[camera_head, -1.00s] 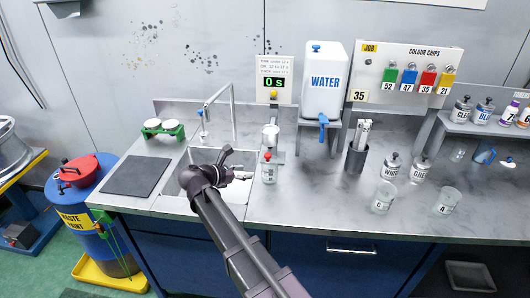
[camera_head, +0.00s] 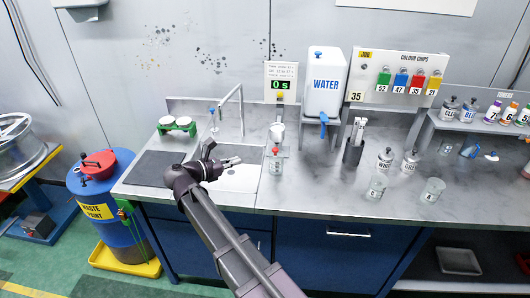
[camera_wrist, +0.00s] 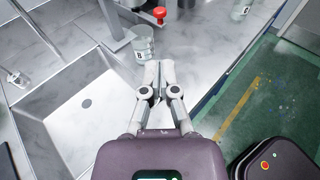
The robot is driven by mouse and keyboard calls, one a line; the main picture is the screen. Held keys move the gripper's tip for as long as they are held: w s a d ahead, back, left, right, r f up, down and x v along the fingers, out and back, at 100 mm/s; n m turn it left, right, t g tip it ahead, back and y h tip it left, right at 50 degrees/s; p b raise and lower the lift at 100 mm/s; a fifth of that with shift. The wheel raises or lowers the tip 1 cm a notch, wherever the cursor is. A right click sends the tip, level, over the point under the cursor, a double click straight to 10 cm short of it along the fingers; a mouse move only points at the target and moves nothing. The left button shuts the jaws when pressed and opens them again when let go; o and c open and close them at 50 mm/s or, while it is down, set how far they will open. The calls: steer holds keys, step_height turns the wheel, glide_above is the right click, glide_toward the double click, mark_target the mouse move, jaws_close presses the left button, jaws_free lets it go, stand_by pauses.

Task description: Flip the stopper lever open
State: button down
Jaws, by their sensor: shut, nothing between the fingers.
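A small stand (camera_head: 279,152) at the sink's right edge holds a metal cup (camera_head: 278,131). A lever with a red knob (camera_head: 276,150), which looks like the stopper lever, is at its front; the knob also shows in the wrist view (camera_wrist: 159,14). Its exact position is too small to tell. A clear beaker (camera_head: 276,166) marked B stands below the cup; it also shows in the wrist view (camera_wrist: 143,46). My gripper (camera_head: 238,160) is shut and empty over the sink, left of the beaker. In the wrist view the fingertips (camera_wrist: 158,68) appear just below the beaker, with the knob beyond.
The sink (camera_head: 240,178) with its tap (camera_head: 239,95) lies left of the stand. A water tank (camera_head: 325,82) stands behind to the right. Beakers (camera_head: 376,187) and bottles (camera_head: 385,159) occupy the right counter. Free counter lies between the stand and these beakers.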

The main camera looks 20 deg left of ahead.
steer(key=shift+w+f, duration=0.1)
stand_by(0.3)
steer(key=b, duration=0.3)
glide_toward(273, 151)
steer(key=x, duration=0.7)
steer(key=shift+w+d, duration=0.15)
steer(key=shift+w, duration=0.2)
steer(key=shift+s+d, duration=0.1)
steer(key=shift+s, duration=0.05)
